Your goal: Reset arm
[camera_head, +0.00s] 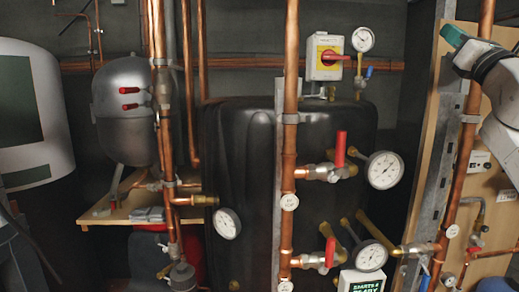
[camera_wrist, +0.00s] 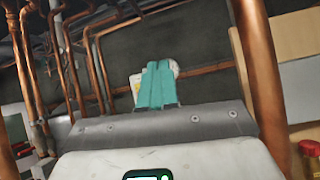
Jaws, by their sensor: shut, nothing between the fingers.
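My arm reaches into the head view from the right edge, a grey-white link. Its end, my gripper (camera_head: 453,37), shows teal fingers at the upper right, in front of a wooden board. In the wrist view the teal fingers of my gripper (camera_wrist: 157,72) lie together, shut, with nothing seen between them. They point toward the dark wall, and a whitish box is partly hidden behind them.
A copper pipe (camera_head: 459,175) stands close below my arm. Another pipe (camera_head: 290,130), gauges (camera_head: 384,170) and red-handled valves (camera_head: 340,149) stand before a black tank (camera_head: 240,150). A red-yellow switch (camera_head: 325,56) is above. A white boiler (camera_head: 32,115) is at left.

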